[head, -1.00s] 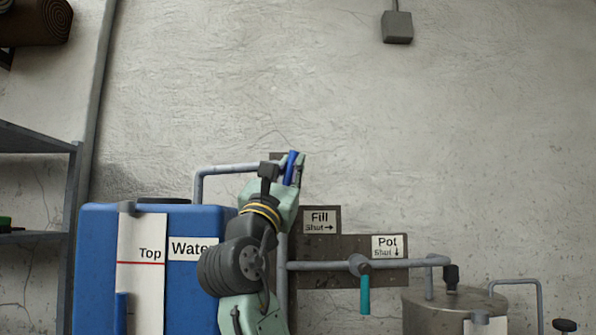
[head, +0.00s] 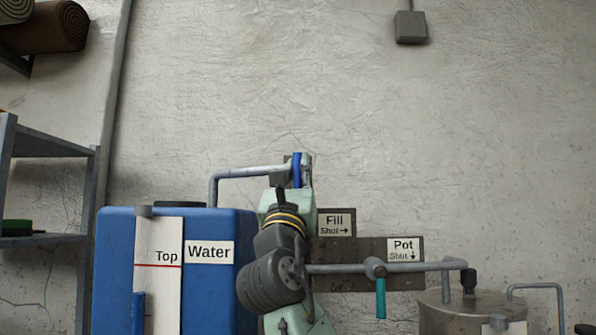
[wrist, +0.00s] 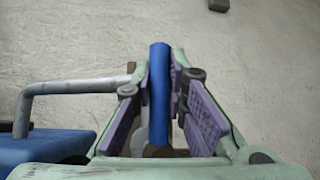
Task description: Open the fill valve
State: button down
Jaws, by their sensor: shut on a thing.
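The fill valve's blue handle (head: 297,170) points straight up at the right end of the grey pipe from the water tank. In the wrist view the handle (wrist: 159,62) stands upright between the two purple-padded fingers. My gripper (head: 301,166) is shut on it; it also shows in the wrist view (wrist: 158,92). The Fill sign (head: 336,221), with "Shut" and an arrow to the right, is just below and right of my gripper. The valve body is mostly hidden behind my gripper.
The blue water tank (head: 222,290) stands left of my arm, its pipe (head: 240,173) rising to the valve. The Pot valve's teal handle (head: 380,298) hangs down at the right, near a metal pot (head: 462,312). A metal shelf (head: 50,145) is at far left.

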jog(key=c, duration=1.6)
grip_release()
jog(key=shift+s, duration=0.1)
jog(key=v, duration=1.2)
jog(key=shift+a, duration=0.1)
jog(key=b+v, duration=0.5)
jog(key=v, duration=0.4)
